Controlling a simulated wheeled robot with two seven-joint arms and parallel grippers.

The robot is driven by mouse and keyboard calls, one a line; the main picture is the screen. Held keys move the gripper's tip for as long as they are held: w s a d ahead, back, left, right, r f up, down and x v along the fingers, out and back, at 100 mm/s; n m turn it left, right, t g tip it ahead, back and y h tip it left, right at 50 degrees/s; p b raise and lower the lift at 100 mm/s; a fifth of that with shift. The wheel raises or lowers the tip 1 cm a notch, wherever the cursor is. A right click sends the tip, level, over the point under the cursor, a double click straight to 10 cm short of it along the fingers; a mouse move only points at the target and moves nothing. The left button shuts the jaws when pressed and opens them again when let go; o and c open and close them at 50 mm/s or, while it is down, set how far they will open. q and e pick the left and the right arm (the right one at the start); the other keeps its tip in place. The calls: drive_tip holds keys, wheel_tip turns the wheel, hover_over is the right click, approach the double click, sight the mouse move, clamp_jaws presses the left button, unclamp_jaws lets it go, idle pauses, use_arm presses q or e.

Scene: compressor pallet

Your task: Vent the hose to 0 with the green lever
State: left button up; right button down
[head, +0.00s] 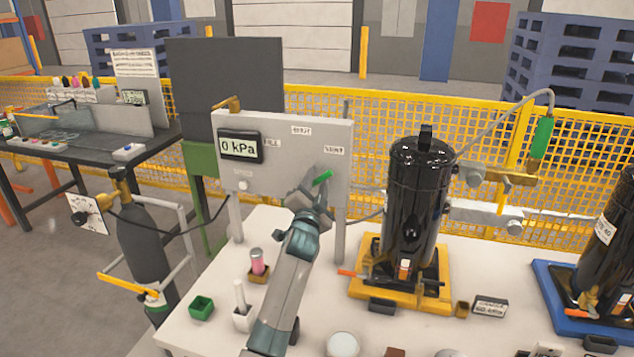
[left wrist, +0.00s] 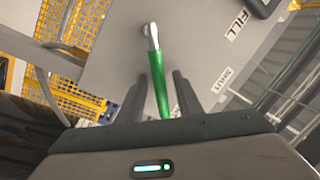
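The green lever (head: 322,178) is on the grey panel (head: 262,178), slanting up to the right on the side of the VENT label (head: 333,150). The display (head: 240,147) reads 0 kPa. My left gripper (head: 318,192) is at the lever, partly covering its mount. In the left wrist view, the lever's green handle (left wrist: 160,85) runs between the two fingers of my left gripper (left wrist: 160,98). My right gripper is not in view.
A black compressor tank (head: 418,205) stands on a yellow base right of the panel. A hose with a green fitting (head: 541,138) hangs at the upper right. Small items, including a pink cylinder (head: 258,262), stand on the white table (head: 225,340) near my left arm.

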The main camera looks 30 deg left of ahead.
use_arm(q)
drive_tip(key=shift+s, duration=0.15)
